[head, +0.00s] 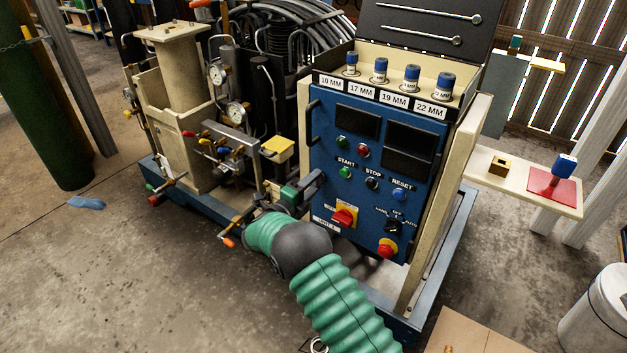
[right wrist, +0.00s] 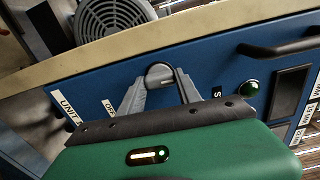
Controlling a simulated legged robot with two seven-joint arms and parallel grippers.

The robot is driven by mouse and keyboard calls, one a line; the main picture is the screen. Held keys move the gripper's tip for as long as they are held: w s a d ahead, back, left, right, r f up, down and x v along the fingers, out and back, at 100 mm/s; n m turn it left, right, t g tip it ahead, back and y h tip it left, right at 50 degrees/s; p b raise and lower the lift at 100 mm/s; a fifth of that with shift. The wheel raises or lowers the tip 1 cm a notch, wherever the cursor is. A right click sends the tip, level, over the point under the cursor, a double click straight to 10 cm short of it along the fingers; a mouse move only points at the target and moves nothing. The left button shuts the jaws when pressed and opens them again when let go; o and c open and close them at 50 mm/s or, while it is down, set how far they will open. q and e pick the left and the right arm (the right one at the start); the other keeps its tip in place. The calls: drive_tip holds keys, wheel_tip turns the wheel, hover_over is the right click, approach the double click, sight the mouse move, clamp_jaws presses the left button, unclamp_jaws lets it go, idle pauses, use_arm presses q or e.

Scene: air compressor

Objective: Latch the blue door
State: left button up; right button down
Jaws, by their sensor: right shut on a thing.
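The blue door (head: 372,150) is the front panel of the compressor's cabinet, with buttons, switches and two dark displays. It also shows in the right wrist view (right wrist: 205,66), lying along the beige cabinet edge (right wrist: 120,47). My right gripper (head: 316,181) is at the door's left edge, below the black handle (head: 313,120). In the right wrist view its grey fingers (right wrist: 160,78) are shut on the latch knob, one on each side. The latch's exact turn is unclear. My left gripper is out of view.
Sockets (head: 381,70) marked by size stand on top of the cabinet under a raised dark lid (head: 430,22). Gauges and valves (head: 236,112) crowd the left. A beige shelf (head: 510,178) holds a blue-topped tool (head: 563,168) at right.

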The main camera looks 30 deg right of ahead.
drive_tip(key=shift+w+a+n, duration=0.15)
drive_tip(key=shift+n, duration=0.25)
drive_tip(key=c, duration=0.8)
unclamp_jaws()
drive_tip(key=shift+w+f, duration=0.1)
drive_tip(key=shift+c, duration=0.2)
drive_tip(key=p+v, duration=0.4)
drive_tip(key=v, duration=1.3)
